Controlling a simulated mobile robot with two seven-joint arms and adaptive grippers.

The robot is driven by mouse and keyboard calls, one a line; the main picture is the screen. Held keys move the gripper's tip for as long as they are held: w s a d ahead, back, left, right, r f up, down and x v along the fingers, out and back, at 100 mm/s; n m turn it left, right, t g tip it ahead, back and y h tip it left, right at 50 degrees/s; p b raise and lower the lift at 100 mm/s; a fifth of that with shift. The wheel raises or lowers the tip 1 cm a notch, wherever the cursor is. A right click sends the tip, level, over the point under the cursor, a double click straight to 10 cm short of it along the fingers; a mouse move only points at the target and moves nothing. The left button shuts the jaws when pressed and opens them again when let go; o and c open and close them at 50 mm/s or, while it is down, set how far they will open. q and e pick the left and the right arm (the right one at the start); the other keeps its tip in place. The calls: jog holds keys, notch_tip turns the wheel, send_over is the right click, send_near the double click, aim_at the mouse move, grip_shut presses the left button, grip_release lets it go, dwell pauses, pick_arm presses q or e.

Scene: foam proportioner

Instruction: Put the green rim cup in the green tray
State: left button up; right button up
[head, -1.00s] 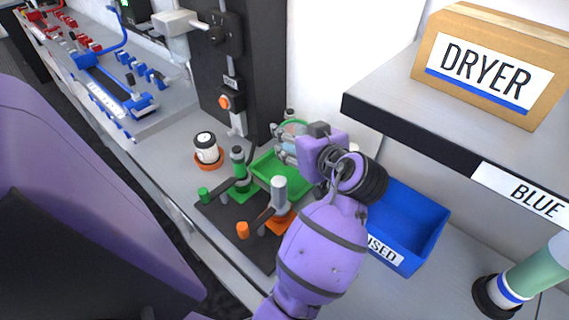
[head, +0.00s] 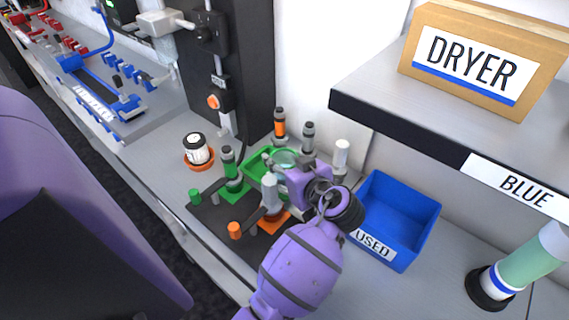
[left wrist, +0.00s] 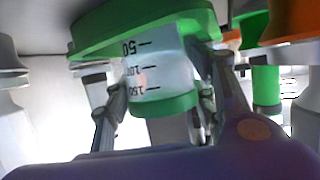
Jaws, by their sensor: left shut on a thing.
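The green rim cup (head: 285,156) is a clear cup with a green ring at its top; my left gripper (head: 279,162) is shut on it. In the left wrist view the cup (left wrist: 155,75) appears upside down between the fingers, with its scale marks showing. The green tray (head: 254,164) lies just below and to the left of the cup in the head view, partly hidden by cup and gripper. A green surface fills the top of the wrist view against the cup's lower end; I cannot tell whether the cup rests on it. My right gripper is not in view.
Green-based (head: 229,170) and orange-based (head: 269,192) stands with handles are in front of the tray. Several bottles (head: 280,122) stand behind. A blue bin (head: 398,222) marked USED is to the right; a shelf with a DRYER box (head: 480,60) overhangs. A white jar (head: 196,149) stands left.

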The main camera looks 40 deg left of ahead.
pick_arm(q)
jog(key=shift+f, duration=0.15)
jog(key=o, duration=1)
jog(key=shift+c, duration=0.2)
jog(key=shift+r, duration=0.25)
jog(key=shift+s+d, duration=0.15)
jog(key=shift+d, duration=0.15)
jog(key=b+v, duration=0.1)
jog(key=v, duration=1)
jog(key=shift+r+b, duration=0.25)
jog(key=shift+b, duration=0.15)
